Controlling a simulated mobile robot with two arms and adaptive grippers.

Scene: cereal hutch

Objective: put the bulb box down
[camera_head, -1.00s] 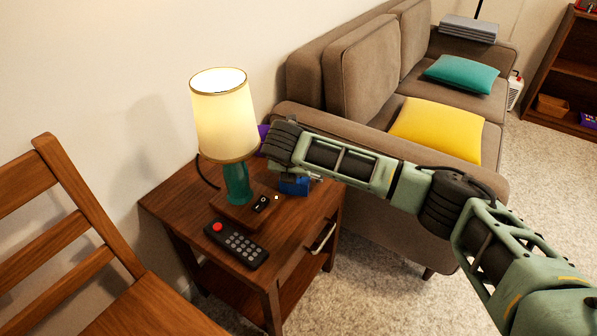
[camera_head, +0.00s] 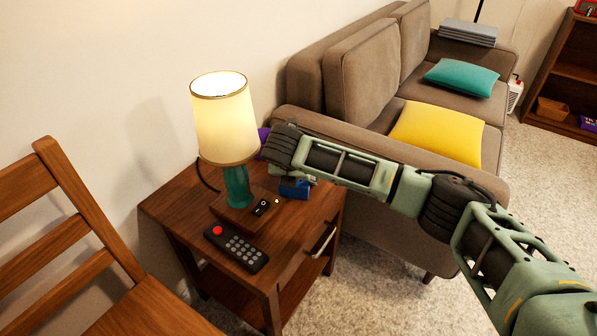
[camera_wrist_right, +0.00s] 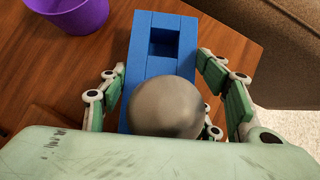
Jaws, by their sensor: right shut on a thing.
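The bulb box (camera_wrist_right: 163,62) is a blue box with a square recess, seen from above in the right wrist view. A grey round bulb (camera_wrist_right: 166,106) covers its near part. My right gripper (camera_wrist_right: 160,72) has its green fingers along both sides of the box and is shut on it. In the head view the blue box (camera_head: 295,189) shows below my right wrist, over the side table (camera_head: 185,215), right of the lamp base. I cannot tell whether its bottom touches the tabletop. My left gripper is not in view.
A lit lamp (camera_head: 224,120) with a green stem stands close left of the box. A remote (camera_head: 236,247) lies in front of it. A purple cup (camera_wrist_right: 75,12) stands behind the box. The sofa (camera_head: 330,130) is just beyond the table's right side.

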